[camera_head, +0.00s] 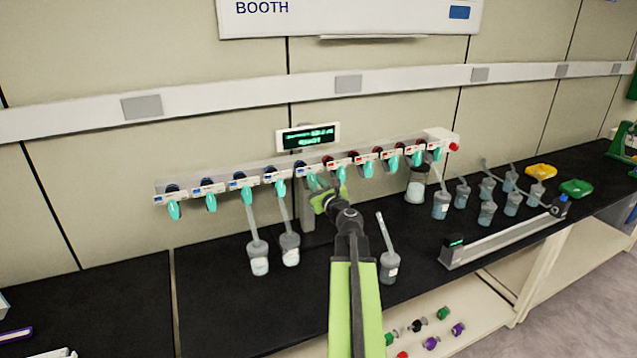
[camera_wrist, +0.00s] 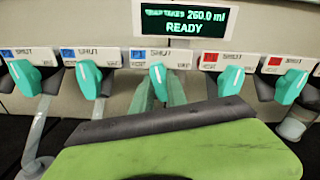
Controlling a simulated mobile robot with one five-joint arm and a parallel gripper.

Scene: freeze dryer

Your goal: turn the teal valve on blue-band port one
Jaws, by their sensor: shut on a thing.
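A long white manifold (camera_head: 262,172) carries a row of ports with teal valves, blue-banded on the left and red-banded on the right. My gripper (camera_head: 318,190) is at the rightmost blue-band port, beside the first red one. In the wrist view that port's teal valve (camera_wrist: 157,73) is in the centre, handle pointing down, and my gripper (camera_wrist: 160,92) is shut on it from below. My green gripper body hides the lower part.
A display (camera_head: 308,137) above the manifold reads READY. Flasks (camera_head: 258,257) hang or stand left of my arm; one flask with a tube (camera_head: 389,264) stands close on its right. Several more flasks (camera_head: 487,212) and a grey bar device (camera_head: 500,240) are farther right. The black bench is clear at left.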

